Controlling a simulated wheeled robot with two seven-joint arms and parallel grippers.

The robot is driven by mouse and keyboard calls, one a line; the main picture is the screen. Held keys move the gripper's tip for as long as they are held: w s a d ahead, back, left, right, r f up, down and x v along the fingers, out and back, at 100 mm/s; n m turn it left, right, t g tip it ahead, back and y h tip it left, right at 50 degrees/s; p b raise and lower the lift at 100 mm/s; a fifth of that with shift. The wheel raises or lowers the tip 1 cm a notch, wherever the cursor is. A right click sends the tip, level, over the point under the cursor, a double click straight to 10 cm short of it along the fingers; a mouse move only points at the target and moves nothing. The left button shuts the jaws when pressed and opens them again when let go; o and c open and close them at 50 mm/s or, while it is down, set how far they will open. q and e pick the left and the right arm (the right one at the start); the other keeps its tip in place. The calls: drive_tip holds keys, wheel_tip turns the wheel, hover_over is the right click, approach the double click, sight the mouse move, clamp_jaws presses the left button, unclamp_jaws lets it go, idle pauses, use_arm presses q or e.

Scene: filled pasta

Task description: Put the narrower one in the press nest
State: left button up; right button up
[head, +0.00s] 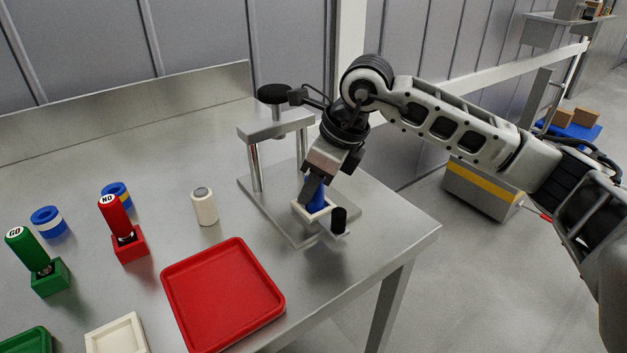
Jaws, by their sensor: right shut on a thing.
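My right gripper (315,188) reaches down at the press and is shut on a blue part (316,199). The blue part is upright in or just above the white square press nest (305,214); I cannot tell whether it rests on the bottom. The gripper hides its upper portion. The press (272,130) has a crossbar on posts, a black round knob and a metal base plate. My left gripper is not in view.
A green GO gauge (24,249) and red NO gauge (113,215) stand in blocks at left. Blue ring-like pieces (48,222) lie behind them. A white cylinder (204,207) stands mid-table. A red tray (222,297), white tray (117,335) and green tray (27,341) lie in front.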

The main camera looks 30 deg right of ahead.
drive_tip(key=o, duration=1.1)
drive_tip(key=shift+d+r, duration=0.1)
drive_tip(key=shift+r, duration=0.25)
drive_tip(key=v, duration=1.1)
drive_tip(key=shift+s+r, duration=0.1)
drive_tip(key=shift+r, duration=0.15)
drive_tip(key=shift+f, duration=0.1)
